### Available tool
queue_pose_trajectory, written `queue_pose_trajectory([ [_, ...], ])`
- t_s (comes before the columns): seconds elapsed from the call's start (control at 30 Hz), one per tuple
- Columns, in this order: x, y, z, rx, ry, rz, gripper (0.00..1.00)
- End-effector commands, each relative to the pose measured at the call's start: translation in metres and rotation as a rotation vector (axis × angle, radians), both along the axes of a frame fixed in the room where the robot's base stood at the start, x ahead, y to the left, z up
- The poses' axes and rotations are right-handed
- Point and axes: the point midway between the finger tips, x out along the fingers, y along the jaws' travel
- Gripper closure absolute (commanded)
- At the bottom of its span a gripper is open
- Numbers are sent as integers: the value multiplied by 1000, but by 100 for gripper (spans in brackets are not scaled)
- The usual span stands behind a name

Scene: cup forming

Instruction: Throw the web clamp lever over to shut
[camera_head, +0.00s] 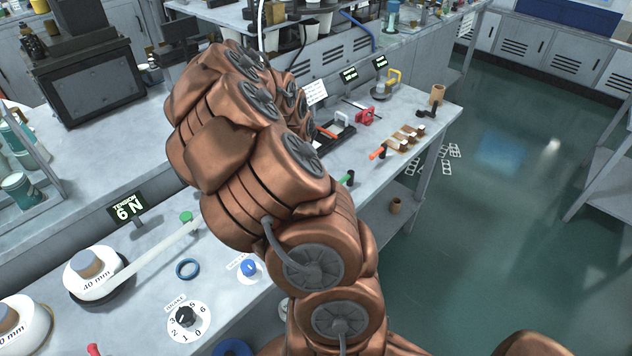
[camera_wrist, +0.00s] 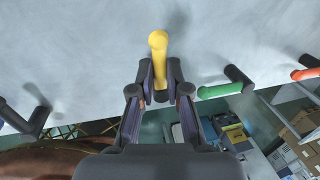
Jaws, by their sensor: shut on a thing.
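In the wrist view, my gripper (camera_wrist: 160,82) is closed around a yellow-handled lever (camera_wrist: 158,45). The round yellow end stands out beyond the fingertips, over the grey bench top. No label shows on this lever, so I cannot tell from the pictures alone that it is the web clamp lever. In the head view, my own arm hides the gripper and the yellow lever.
To the right in the wrist view are a green handle (camera_wrist: 220,90) and an orange handle (camera_wrist: 306,74). A dark lever (camera_wrist: 28,120) is at left. The head view shows a tension display (camera_head: 127,208), a numbered dial (camera_head: 188,321) and a blue ring (camera_head: 188,268).

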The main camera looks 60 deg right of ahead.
Motion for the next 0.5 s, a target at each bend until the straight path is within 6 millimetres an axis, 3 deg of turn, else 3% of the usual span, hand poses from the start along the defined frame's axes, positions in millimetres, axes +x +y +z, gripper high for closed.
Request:
queue_pose_trajectory([
  [0.4, 0, 1, 0, 1, 3, -6, 100],
  [0.43, 0, 1, 0, 1, 3, -7, 83],
  [0.5, 0, 1, 0, 1, 3, -7, 75],
])
